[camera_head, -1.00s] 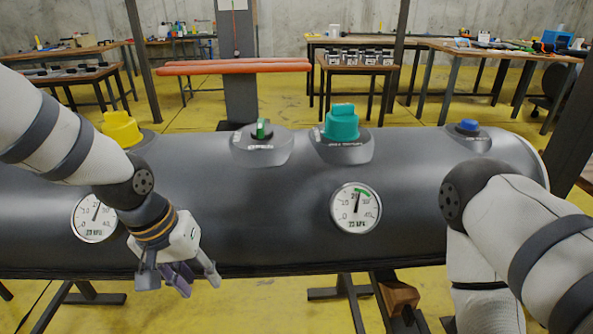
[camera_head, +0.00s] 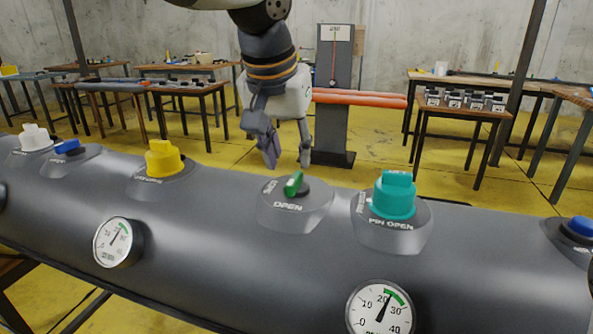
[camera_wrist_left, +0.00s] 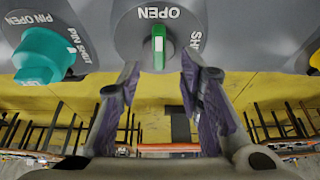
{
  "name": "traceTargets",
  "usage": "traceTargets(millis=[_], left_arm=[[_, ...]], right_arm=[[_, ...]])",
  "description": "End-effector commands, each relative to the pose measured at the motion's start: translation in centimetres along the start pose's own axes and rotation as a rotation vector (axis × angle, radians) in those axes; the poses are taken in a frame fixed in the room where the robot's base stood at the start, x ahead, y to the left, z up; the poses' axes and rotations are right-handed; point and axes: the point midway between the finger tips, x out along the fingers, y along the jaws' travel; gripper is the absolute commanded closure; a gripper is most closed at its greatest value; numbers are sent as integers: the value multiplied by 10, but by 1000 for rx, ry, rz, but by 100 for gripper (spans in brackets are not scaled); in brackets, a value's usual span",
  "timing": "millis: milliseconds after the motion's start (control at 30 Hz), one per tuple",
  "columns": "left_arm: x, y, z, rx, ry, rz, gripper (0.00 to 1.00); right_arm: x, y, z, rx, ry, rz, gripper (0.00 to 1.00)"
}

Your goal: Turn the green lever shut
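The green lever (camera_head: 294,184) stands up on a round grey valve base (camera_head: 285,215) on top of the dark grey boat tube (camera_head: 220,235). The base carries the word OPEN on its near side. My left gripper (camera_head: 287,160) hangs just above and behind the lever, fingers apart, pointing down. In the left wrist view the green lever (camera_wrist_left: 158,45) lies between and beyond the two open fingertips (camera_wrist_left: 158,75), not touching them. The lever lines up with the printed OPEN there; SHUT is printed to its right, partly cut off. My right gripper is out of view.
A teal cap (camera_head: 393,195) marked PIN OPEN sits right of the lever. A yellow cap (camera_head: 164,160) sits to its left. Pressure gauges (camera_head: 380,310) are on the tube's near side. Orange tubes (camera_head: 360,98) and worktables (camera_head: 460,112) stand behind.

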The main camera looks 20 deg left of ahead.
Motion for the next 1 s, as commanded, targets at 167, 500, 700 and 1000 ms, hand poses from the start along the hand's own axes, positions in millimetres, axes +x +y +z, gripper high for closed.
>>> traceTargets(millis=[167,500,700,1000], left_arm=[[39,0,1,0,-4,0,67],[56,0,0,1,0,1,67],[56,0,0,1,-1,1,94],[56,0,0,6,-1,3,100]], right_arm=[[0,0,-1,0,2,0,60],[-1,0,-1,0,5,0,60],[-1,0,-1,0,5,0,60],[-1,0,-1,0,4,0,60]])
